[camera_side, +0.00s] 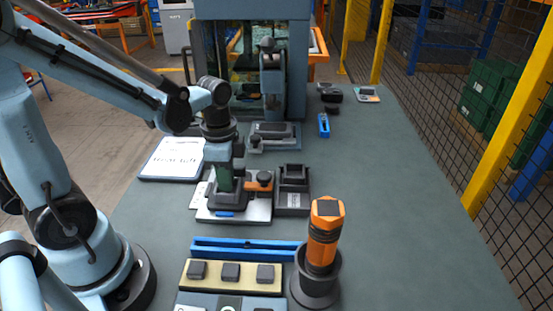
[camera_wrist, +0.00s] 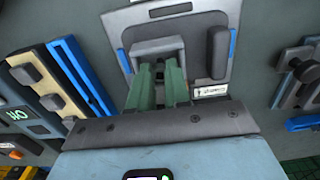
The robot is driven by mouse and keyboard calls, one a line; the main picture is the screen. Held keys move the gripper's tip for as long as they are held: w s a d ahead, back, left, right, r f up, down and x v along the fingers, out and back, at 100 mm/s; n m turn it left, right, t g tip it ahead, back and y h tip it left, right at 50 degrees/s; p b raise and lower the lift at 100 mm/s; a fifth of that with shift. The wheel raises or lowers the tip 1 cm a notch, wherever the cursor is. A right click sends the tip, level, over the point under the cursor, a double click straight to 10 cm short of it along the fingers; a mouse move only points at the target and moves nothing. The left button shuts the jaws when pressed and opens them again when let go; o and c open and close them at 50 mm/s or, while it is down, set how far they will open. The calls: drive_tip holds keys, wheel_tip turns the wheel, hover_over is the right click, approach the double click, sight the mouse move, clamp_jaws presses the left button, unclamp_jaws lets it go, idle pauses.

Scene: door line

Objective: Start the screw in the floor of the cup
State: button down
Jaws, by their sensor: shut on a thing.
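My gripper (camera_side: 226,186) points straight down over a light grey plate (camera_side: 253,214) in the middle of the bench. In the wrist view its two green fingers (camera_wrist: 160,84) run down into a grey cup-like piece (camera_wrist: 158,45) with raised walls, which stands on the plate (camera_wrist: 192,22). A narrow gap shows between the fingers. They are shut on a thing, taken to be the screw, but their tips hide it. The floor of the cup is also hidden, so I cannot tell how the screw sits there.
An orange and black tool (camera_side: 324,235) stands upright in a dark round holder at the front. A dark open box (camera_side: 292,197) is right of the plate. A blue rail (camera_side: 244,248) and a cream tray (camera_side: 218,284) with dark blocks lie in front. The bench's right side is clear.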

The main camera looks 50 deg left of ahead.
idle(0.3)
drive_tip(key=c, duration=1)
unclamp_jaws()
drive_tip(key=c, duration=0.4)
drive_tip(key=shift+r, duration=0.2)
drive_tip(key=shift+r, duration=2.8)
